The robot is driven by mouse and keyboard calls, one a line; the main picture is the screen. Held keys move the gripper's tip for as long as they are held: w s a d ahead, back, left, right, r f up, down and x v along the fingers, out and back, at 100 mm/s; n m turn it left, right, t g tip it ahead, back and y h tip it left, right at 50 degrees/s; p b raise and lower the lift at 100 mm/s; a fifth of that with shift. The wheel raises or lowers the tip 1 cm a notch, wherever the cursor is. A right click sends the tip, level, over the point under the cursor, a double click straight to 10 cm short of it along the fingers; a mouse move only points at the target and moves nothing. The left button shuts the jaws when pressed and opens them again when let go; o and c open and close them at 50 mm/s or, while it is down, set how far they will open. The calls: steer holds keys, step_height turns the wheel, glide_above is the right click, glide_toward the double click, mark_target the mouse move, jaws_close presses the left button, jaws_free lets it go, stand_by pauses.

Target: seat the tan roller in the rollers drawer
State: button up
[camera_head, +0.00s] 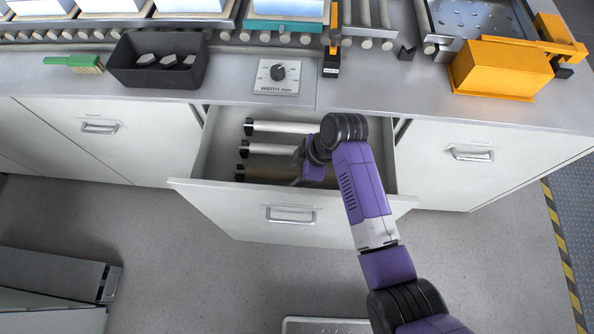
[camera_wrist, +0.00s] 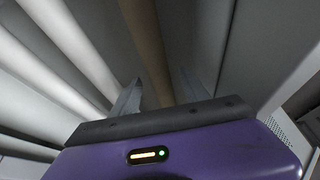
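The tan roller (camera_head: 268,176) lies in the open rollers drawer (camera_head: 222,150), nearest the drawer's front. Its left end is at a black holder (camera_head: 240,173); my arm hides its right end. It runs parallel to two white rollers (camera_head: 285,127) behind it. My gripper (camera_head: 306,172) is down inside the drawer at the tan roller's right part. In the wrist view the tan roller (camera_wrist: 146,45) passes between the two fingers (camera_wrist: 160,88), with a small gap visible on each side. The fingers look open. Whether the roller sits fully down in its holders cannot be told.
The counter above the drawer holds a black bin (camera_head: 125,72), a green brush (camera_head: 85,63), a width dial (camera_head: 277,77) and an orange box (camera_head: 495,72). A roller conveyor runs behind them. Closed cabinets flank the drawer. The floor in front is mostly clear, with a grey plate at the bottom.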

steer(key=shift+f, duration=0.1)
steer(key=shift+v, duration=3.95)
